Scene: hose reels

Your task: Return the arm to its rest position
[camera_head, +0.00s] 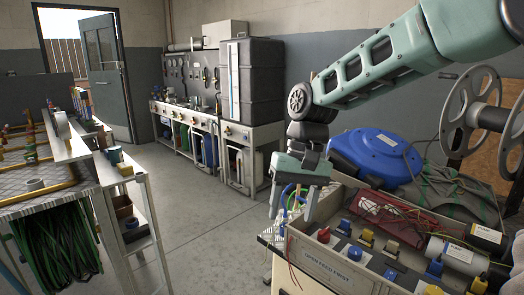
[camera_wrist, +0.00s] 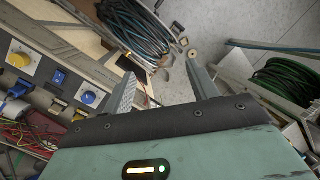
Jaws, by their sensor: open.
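My gripper (camera_head: 292,212) hangs at the end of my pale green arm, pointing down, near the left corner of the bench box at the right of the head view. Its two fingers are spread apart and nothing is held between them. In the wrist view my gripper (camera_wrist: 164,82) shows both fingers open, with the grey floor and a dark coiled hose (camera_wrist: 137,27) beyond them. The arm reaches in from the upper right of the head view and bends down at a dark joint. I cannot tell whether a fingertip touches the bench edge or the cables behind it.
The bench box (camera_head: 340,272) holds knobs, switches and red cables. A blue round reel (camera_head: 378,150) and a grey spool (camera_head: 470,108) stand behind it. A shelf with green hose (camera_head: 57,240) is at left. The floor (camera_head: 205,215) between is clear.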

